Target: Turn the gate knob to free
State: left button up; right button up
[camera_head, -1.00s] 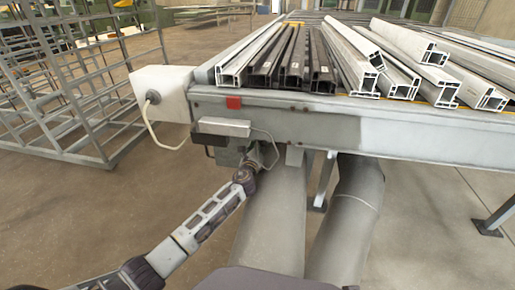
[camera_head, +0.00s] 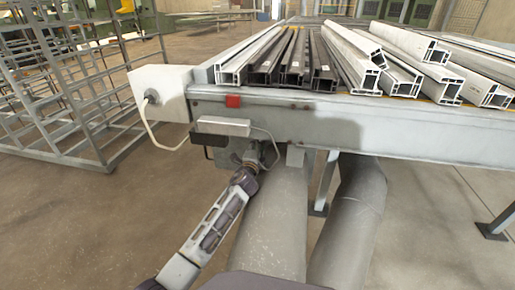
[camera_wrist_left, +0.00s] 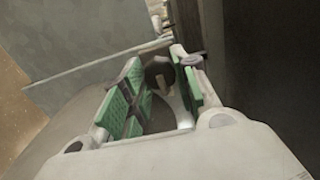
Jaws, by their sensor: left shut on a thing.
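The gate knob (camera_wrist_left: 158,70) shows in the left wrist view as a dark round knob with a lighter bar across its face. It lies between the green pads of my left gripper (camera_wrist_left: 157,62), which is shut on it. In the head view my left gripper (camera_head: 253,152) is under the front edge of the bench (camera_head: 290,112), at the grey housing below it. There the knob is hidden by the gripper and wrist. Any marks around the knob are too blurred to read. My right gripper is not in view.
White and dark profiles (camera_head: 290,65) lie on the bench top. A white box (camera_head: 160,93) with a cable is at its left end, near a red square (camera_head: 232,101). Large grey pipes (camera_head: 275,215) stand right of my arm. A metal rack (camera_head: 70,90) is at left.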

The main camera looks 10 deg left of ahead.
pick_arm(q)
jog(key=shift+a, duration=0.1)
dwell(0.3)
jog(key=o, duration=1)
jog(key=shift+o, duration=0.2)
jog(key=shift+s, duration=0.1)
jog(key=shift+s, duration=0.1)
jog(key=s, duration=1.1)
jog(key=shift+s, duration=0.3)
jog(key=shift+s, duration=0.2)
